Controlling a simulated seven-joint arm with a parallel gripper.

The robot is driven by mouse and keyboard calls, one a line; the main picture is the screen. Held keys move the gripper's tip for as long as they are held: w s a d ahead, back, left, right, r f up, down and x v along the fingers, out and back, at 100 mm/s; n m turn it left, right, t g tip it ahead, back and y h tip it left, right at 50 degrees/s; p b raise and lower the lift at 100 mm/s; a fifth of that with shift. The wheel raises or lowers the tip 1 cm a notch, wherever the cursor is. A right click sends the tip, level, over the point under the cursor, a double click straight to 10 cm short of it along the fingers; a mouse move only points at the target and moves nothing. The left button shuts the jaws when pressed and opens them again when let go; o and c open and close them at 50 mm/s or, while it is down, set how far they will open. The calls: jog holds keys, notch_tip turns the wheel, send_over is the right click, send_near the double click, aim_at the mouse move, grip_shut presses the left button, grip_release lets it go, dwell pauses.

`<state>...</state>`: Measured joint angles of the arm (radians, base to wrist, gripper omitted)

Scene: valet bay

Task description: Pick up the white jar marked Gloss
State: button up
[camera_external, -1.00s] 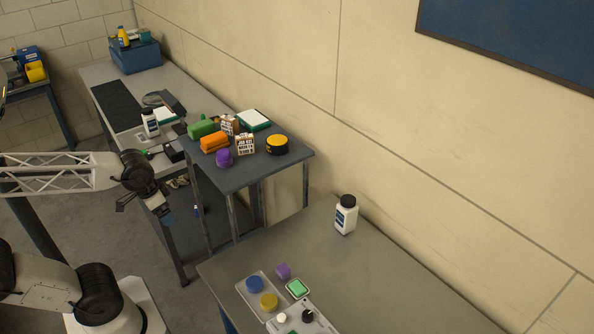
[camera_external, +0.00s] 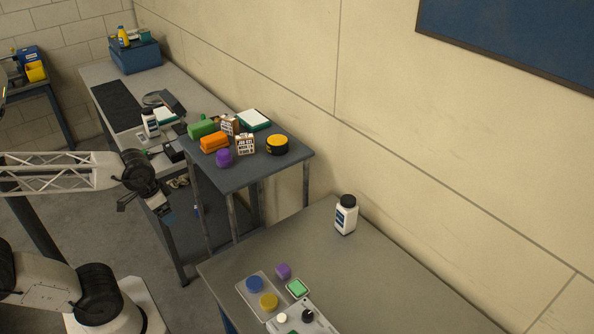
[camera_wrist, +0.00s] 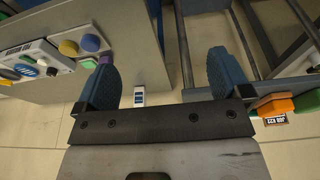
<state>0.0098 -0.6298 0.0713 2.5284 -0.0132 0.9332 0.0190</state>
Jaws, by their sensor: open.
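A white jar (camera_external: 345,219) with a black lid and a dark blue label stands upright near the back edge of the near grey table. Its lettering is too small to read. In the wrist view, a white jar with a dark label (camera_wrist: 140,97) shows beyond my gripper, nearer the left finger. My gripper (camera_wrist: 166,82) is open and empty, its two blue fingers wide apart. In the external view my arm is at the left, well away from the near table's jar.
The near table (camera_external: 390,280) is mostly bare around the jar. A dark side table (camera_external: 262,168) holds several items, including an orange block (camera_external: 214,143). The wall stands close behind.

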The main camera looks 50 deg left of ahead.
jog(key=w+d+m+t+h, duration=0.1)
jog(key=w+d+t, duration=0.3)
jog(key=w, duration=1.2)
jog(key=t, duration=0.7)
send_near(341, 212)
jog(key=x, duration=0.4)
jog(key=shift+w+f, duration=0.25)
jog(key=shift+f, duration=0.1)
jog(key=shift+w, duration=0.1)
jog(key=shift+x, duration=1.2)
jog(key=shift+w+f, duration=0.1)
jog(key=shift+w, duration=0.05)
jog(key=shift+x, duration=2.45)
